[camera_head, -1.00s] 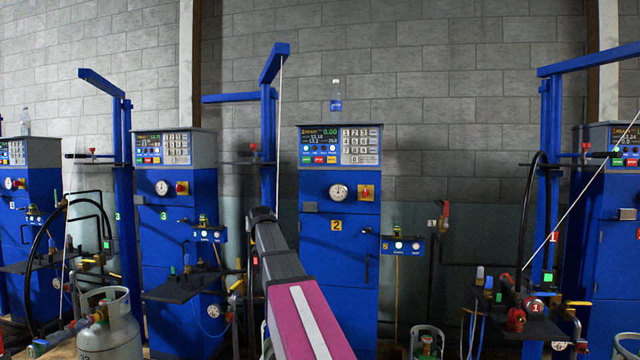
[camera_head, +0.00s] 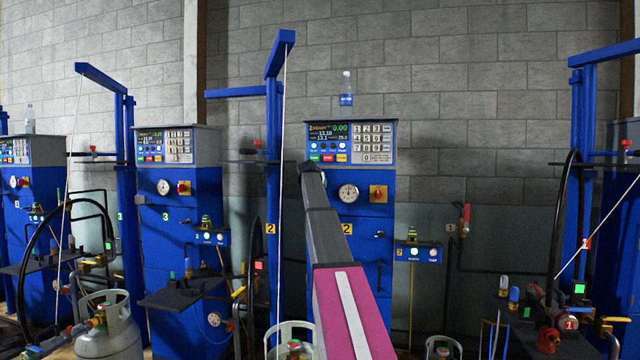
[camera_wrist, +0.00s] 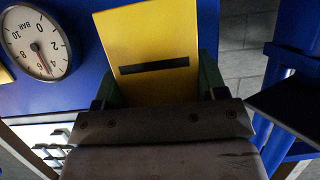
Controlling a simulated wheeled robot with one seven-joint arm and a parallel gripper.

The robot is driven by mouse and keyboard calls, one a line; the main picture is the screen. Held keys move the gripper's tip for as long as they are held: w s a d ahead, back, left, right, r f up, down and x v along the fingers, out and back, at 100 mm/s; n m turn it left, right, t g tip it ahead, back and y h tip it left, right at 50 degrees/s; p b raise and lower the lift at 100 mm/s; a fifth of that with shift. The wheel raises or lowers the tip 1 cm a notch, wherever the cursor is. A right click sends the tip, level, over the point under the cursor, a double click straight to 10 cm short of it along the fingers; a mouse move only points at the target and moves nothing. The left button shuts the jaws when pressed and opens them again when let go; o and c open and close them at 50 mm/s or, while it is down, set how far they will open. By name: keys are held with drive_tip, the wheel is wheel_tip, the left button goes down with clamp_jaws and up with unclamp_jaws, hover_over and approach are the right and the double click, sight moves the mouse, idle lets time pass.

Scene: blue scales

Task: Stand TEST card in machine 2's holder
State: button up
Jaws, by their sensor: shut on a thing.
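My gripper (camera_wrist: 158,88) is shut on a yellow card (camera_wrist: 150,28) with a dark bar across it. The card stands out past the fingers in the wrist view; no lettering is readable on it. In the head view my dark and magenta arm reaches up in front of machine 2 (camera_head: 380,270), and the gripper and card are hidden at its far end. Machine 2 has a screen, keypad and a round gauge (camera_head: 348,193); the gauge also shows upside down in the wrist view (camera_wrist: 36,42). I cannot make out which part is its card holder.
A small blue box (camera_head: 420,252) with a green-topped item sits at machine 2's right side. Machine 3 (camera_head: 180,230) is further left, and gas cylinders (camera_head: 108,325) stand below.

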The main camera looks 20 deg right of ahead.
drive_tip(key=shift+w+d+r, duration=0.35)
drive_tip(key=shift+w+d, duration=0.1)
drive_tip(key=shift+d, duration=0.2)
drive_tip(key=shift+s, duration=0.1)
drive_tip(key=shift+f, duration=3.2)
drive_tip(key=shift+f, duration=1)
drive_tip(key=o, duration=1)
drive_tip(key=shift+a, duration=0.1)
drive_tip(key=v, duration=1)
drive_tip(key=shift+s+a, duration=0.25)
drive_tip(key=shift+s, duration=0.05)
